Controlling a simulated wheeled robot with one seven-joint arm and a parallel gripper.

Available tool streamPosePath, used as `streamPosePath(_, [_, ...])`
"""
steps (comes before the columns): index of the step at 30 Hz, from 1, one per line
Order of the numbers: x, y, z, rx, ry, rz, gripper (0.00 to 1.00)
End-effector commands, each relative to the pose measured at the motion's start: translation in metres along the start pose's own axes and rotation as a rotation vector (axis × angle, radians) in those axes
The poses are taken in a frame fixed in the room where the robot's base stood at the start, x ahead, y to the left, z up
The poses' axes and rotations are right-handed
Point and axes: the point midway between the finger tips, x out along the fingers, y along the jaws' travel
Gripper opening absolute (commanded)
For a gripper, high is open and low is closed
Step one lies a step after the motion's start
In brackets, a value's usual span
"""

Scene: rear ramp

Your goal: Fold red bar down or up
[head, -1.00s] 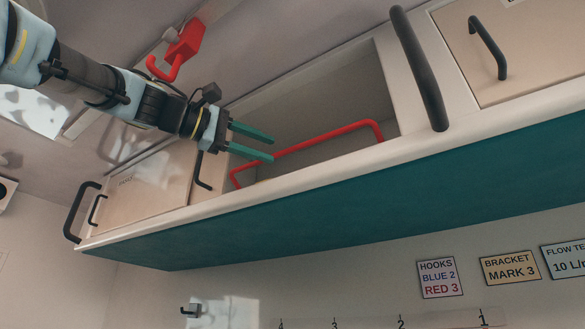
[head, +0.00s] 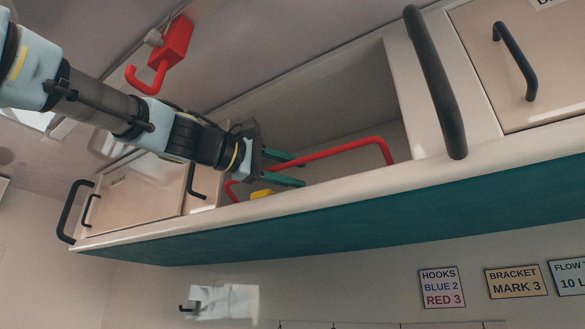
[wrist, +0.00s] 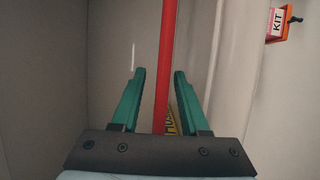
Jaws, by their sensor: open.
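The red bar (head: 345,147) runs across the open compartment of the overhead cabinet in the head view, with bent ends at left and right. My gripper (head: 300,172) is at the left part of the bar, its two green fingers apart and pointing right. In the wrist view the bar (wrist: 168,60) runs lengthwise between the open fingers of my gripper (wrist: 158,80), with visible space on both sides. Part of the bar is hidden behind the gripper in the head view. I cannot tell whether the bar lies fully within finger depth.
A yellow object (head: 262,194) sits in the compartment below my gripper. A thick dark handle (head: 436,85) stands right of the opening. Closed panels with dark handles flank it. A red hook fitting (head: 168,55) hangs above my arm. An orange kit box (wrist: 280,22) shows in the wrist view.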

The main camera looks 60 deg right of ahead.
Motion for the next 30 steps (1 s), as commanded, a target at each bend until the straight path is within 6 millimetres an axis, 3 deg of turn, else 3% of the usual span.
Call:
streamPosePath(3, [-0.0001,-0.0002,-0.0001,0.0,0.0,0.0,0.43])
streamPosePath(15, [-0.0002,0.0001,0.0001,0.0,0.0,0.0,0.0])
streamPosePath(30, [-0.0005,-0.0023,0.0005,0.003,-0.001,0.009,0.0])
